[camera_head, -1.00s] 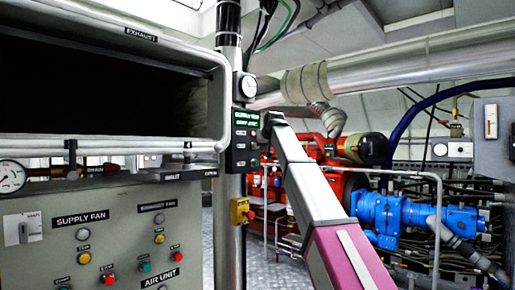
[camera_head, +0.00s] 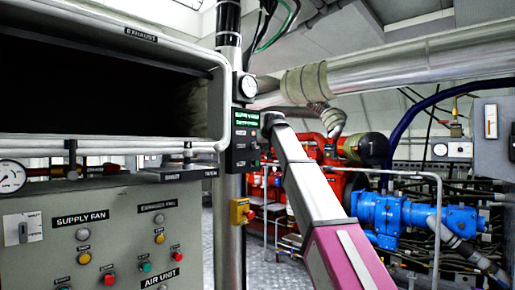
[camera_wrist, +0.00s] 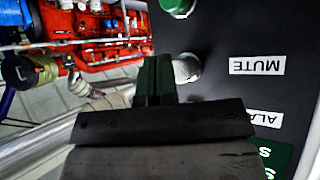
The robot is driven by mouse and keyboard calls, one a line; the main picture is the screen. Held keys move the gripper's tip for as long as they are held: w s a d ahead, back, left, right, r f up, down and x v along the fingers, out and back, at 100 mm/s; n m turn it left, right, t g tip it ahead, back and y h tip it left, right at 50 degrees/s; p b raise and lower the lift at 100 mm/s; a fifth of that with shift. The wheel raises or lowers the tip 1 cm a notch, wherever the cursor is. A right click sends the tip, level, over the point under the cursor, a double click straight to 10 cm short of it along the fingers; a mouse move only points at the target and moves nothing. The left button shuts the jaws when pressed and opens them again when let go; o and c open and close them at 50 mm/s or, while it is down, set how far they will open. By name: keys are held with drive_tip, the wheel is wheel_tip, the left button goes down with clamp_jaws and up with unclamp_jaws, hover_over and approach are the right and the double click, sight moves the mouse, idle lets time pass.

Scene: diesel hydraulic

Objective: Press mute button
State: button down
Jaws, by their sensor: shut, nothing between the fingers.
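The mute button (camera_wrist: 187,68) is a pale grey round knob on a dark panel in the wrist view, beside an upside-down MUTE label (camera_wrist: 257,65). My gripper (camera_wrist: 156,62) is shut and empty, its dark green fingertips just left of the button and overlapping its edge in the picture. I cannot tell whether they touch it. In the head view the dark control box (camera_head: 241,155) hangs on a vertical post, with a lit green display on top. My arm's end reaches the box's right side there; the fingertips and the mute button cannot be made out.
A green button (camera_wrist: 178,7) sits on the same panel, at the top of the wrist view. Below the box is a yellow switch box (camera_head: 241,211) with a red button. A grey fan control cabinet (camera_head: 110,235) stands at left. Pipes and red and blue machinery fill the right.

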drive_tip(key=shift+w+a, duration=0.1)
drive_tip(key=shift+w+a, duration=0.15)
drive_tip(key=shift+a, duration=0.05)
drive_tip(key=shift+w+a, duration=0.3)
drive_tip(key=shift+a, duration=0.1)
idle(1.1)
idle(0.4)
drive_tip(key=shift+s+d, duration=0.6)
drive_tip(key=shift+d, duration=0.1)
drive_tip(key=s+d, duration=0.1)
drive_tip(key=d, duration=0.1)
drive_tip(key=s+d, duration=0.2)
idle(0.5)
idle(0.5)
